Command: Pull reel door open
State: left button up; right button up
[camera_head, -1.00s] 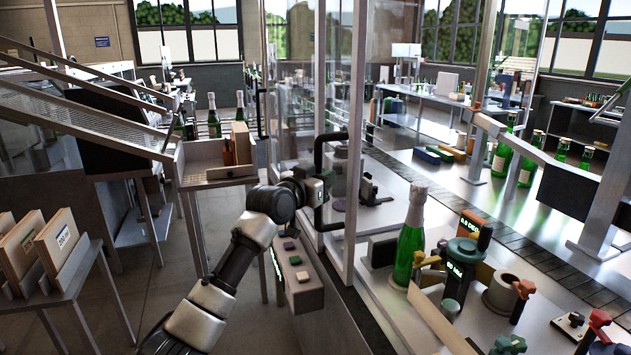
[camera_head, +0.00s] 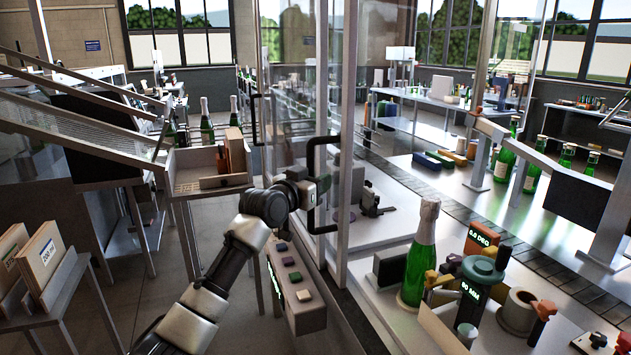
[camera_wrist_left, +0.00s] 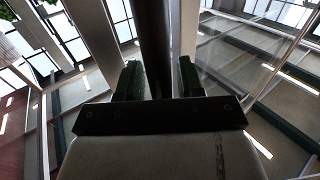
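The reel door is a tall clear panel in a metal frame (camera_head: 351,110). Its black bracket-shaped handle (camera_head: 310,152) stands out on the left side of the frame. My left gripper (camera_head: 312,191) is at the lower part of this handle. My right gripper is out of view.
A button box (camera_head: 296,290) sits below my left gripper. A green foil-topped bottle (camera_head: 420,258) and small fixtures stand on the machine bench at right. Another black handle (camera_head: 256,120) is farther back.

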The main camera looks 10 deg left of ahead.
pick_arm(q)
jog(key=shift+o, duration=0.3)
jog(key=b+v, duration=0.2)
jog(key=v, duration=0.9)
jog(key=shift+b, duration=0.4)
jog(key=shift+d, duration=0.1)
